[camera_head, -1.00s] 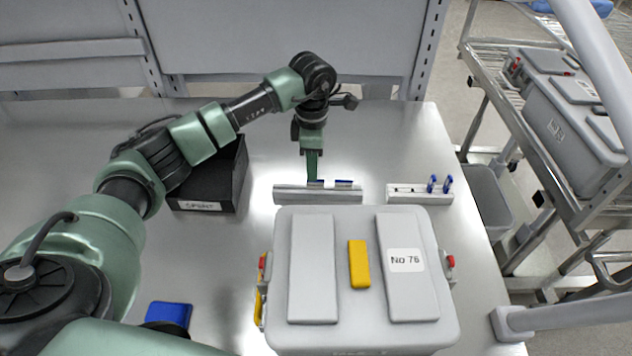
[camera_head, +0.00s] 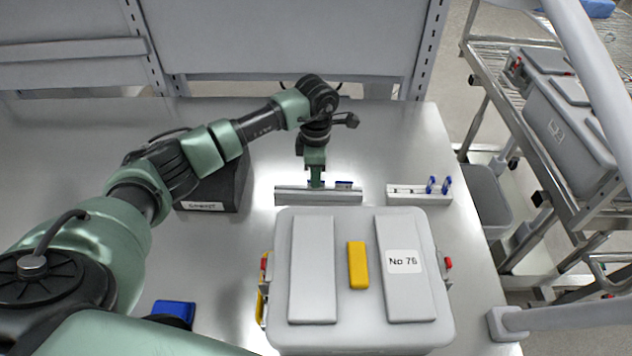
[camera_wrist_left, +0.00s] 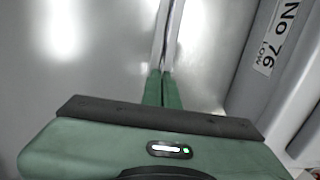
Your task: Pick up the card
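I cannot tell for certain which piece is the card. In the left wrist view, the green fingers (camera_wrist_left: 162,88) are close together over the narrow holder (camera_wrist_left: 168,35). Whether they are shut on a piece is not clear. My right gripper is not in view.
A grey lidded case (camera_head: 430,322) marked No 76 stands just in front of the holder. A second holder (camera_head: 405,193) with upright blue pieces is to the right. A black labelled box (camera_head: 225,190) stands left, beneath my arm. A cart (camera_head: 545,195) stands beyond the table's right edge.

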